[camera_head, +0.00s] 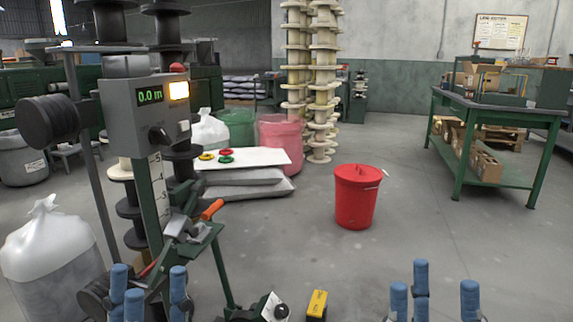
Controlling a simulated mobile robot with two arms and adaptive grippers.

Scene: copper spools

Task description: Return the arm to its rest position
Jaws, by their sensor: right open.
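My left gripper (152,290) is at the bottom left, with its blue fingertips up and spread apart. It is open and nothing shows between its fingers. It appears in front of the lower part of the grey measuring machine (145,110), whose display reads 0.0 m. My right gripper (438,292) is at the bottom right, also fingers up, open and empty, over bare floor in the picture. Most of both arms is out of view below the frame.
A red lidded bin (356,200) stands mid-floor. A small yellow-topped object (317,303) shows between the grippers. A green workbench (500,110) stands at right. Stacked spools (322,80) and grey sacks (245,190) are behind. The floor right of the bin is clear.

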